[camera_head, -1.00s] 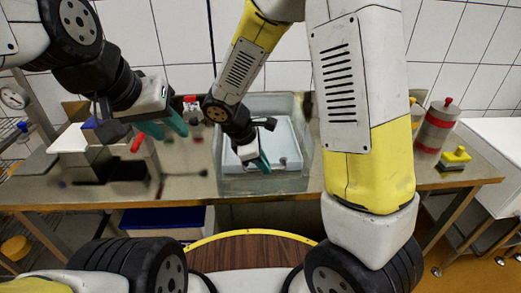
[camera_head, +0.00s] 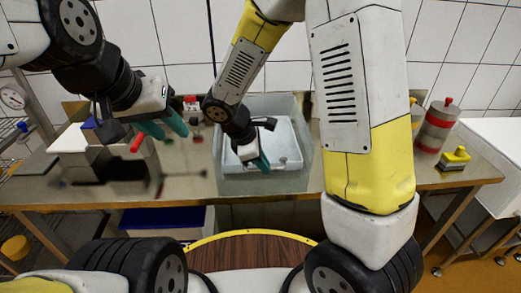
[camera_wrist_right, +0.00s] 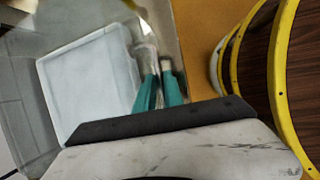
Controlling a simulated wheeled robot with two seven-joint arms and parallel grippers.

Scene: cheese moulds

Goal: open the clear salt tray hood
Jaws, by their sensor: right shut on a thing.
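The clear salt tray hood (camera_head: 300,108) is a see-through box on the bench, around a pale white tray (camera_head: 288,142). Its clear wall also shows in the right wrist view (camera_wrist_right: 25,85), beside the white tray (camera_wrist_right: 90,85). My right gripper (camera_head: 262,162) is at the front part of the hood. In the right wrist view, its teal fingers (camera_wrist_right: 159,92) are close together at the hood's front edge, shut on what looks like the hood's edge or grip. The exact contact is hard to see. My left gripper (camera_head: 162,128) hangs left of the hood, fingers apart and empty.
A grey and red canister (camera_head: 434,127) and a yellow-topped block (camera_head: 455,158) stand on the right of the bench. A metal block with a white top (camera_head: 78,145) and a red-topped item (camera_head: 191,104) are left.

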